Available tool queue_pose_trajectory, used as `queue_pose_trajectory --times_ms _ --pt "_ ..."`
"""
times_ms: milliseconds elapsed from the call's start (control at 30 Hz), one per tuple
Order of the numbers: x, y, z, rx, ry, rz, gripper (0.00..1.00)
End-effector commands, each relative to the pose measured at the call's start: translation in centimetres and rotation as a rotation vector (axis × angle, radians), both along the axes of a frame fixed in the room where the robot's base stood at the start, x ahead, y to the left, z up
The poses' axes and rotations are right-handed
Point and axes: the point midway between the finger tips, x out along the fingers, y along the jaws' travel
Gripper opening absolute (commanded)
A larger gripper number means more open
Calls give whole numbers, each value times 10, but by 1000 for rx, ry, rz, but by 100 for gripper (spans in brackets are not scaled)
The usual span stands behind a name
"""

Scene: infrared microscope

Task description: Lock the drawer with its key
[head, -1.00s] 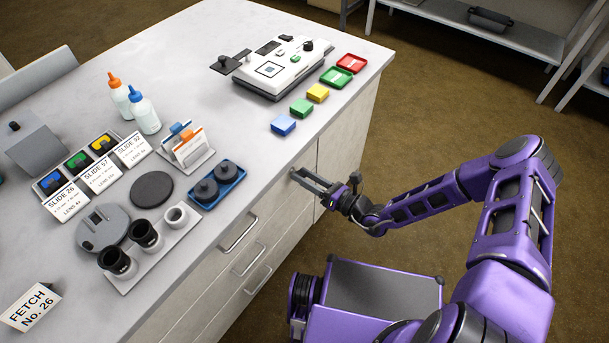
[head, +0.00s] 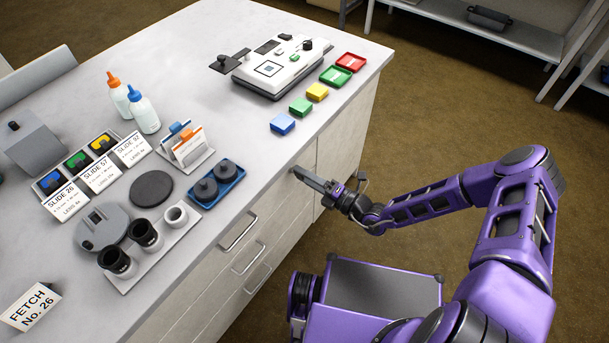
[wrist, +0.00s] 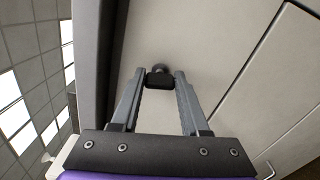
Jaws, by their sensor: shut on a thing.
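The drawer front (wrist: 215,40) is a pale panel just under the counter's edge; in the head view the top drawer (head: 262,212) is closed. My gripper (head: 297,171) is at the right end of this front. In the wrist view my gripper (wrist: 160,76) has its fingers on either side of the small dark key (wrist: 159,80) and is shut on it. A round lock (wrist: 159,67) shows just beyond the key, partly hidden by it. The key appears to be at the lock; its depth in it cannot be told. In the head view the fingers hide the key.
The drawers have bar handles (head: 240,232) left of my gripper. The worktop (head: 225,125) above carries a white microscope unit (head: 280,68), coloured blocks, slides, bottles and a blue tray (head: 217,184).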

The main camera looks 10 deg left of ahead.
Motion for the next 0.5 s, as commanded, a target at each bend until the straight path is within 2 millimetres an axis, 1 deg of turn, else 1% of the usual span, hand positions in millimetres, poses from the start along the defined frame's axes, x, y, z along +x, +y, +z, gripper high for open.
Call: queue_pose_trajectory --times_ms 200,500 --pt "0 0 -1 47 115 0 0" --pt "0 0 -1 76 187 0 0"
